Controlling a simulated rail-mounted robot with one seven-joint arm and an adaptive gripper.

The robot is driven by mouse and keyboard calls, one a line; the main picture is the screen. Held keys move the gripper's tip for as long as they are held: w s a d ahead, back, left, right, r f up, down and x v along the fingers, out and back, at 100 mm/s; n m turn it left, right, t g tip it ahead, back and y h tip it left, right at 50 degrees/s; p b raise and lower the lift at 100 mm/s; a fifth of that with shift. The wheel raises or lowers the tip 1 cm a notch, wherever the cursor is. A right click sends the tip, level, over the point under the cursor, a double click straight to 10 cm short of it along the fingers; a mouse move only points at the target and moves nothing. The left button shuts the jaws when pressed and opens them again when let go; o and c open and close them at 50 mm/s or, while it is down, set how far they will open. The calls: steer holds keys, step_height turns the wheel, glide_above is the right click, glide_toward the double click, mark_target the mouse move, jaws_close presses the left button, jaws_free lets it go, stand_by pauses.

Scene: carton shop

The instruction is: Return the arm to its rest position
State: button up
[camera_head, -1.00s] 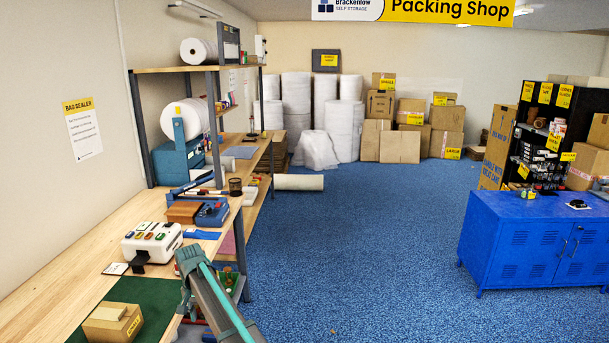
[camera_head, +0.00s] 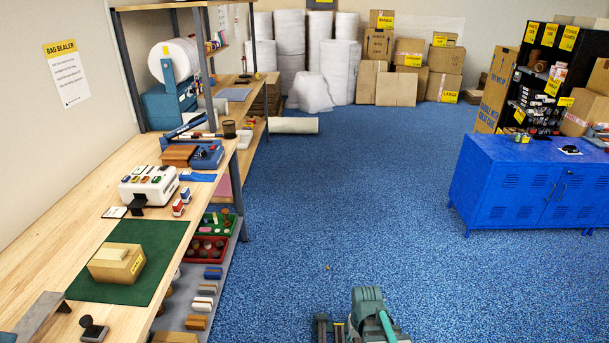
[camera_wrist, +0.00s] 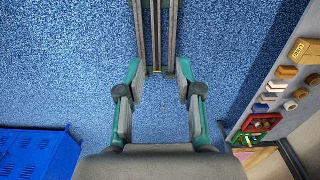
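My gripper (camera_wrist: 160,84) shows in the wrist view with its two teal and grey fingers spread apart. Nothing is between them, only blue carpet beyond. A teal and grey part of my arm (camera_head: 366,318) shows at the bottom of the head view, over the floor to the right of the workbench (camera_head: 60,208). The fingers cannot be made out in the head view. The arm is clear of the bench and the blue cabinet (camera_head: 510,190).
A cardboard box (camera_head: 116,264) sits on a green mat (camera_head: 158,232) on the bench. Lower shelves hold a red tray (camera_head: 205,249) and small items. The blue cabinet also shows in the wrist view (camera_wrist: 38,152). The carpet (camera_head: 345,205) between bench and cabinet is open.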

steer(key=s+f+g+b, duration=0.1)
steer(key=s+f+g, duration=0.1)
steer(key=s+f, duration=0.5)
steer(key=s+f+g+b, duration=0.1)
steer(key=s+f+g, duration=0.1)
steer(key=s+f, duration=0.5)
steer(key=s+f+g+b, duration=0.1)
steer(key=s+f, duration=0.6)
steer(key=s, duration=0.9)
steer(key=shift+s+d+f+g, duration=0.35)
steer(key=shift+d+g, duration=0.1)
steer(key=shift+g, duration=0.45)
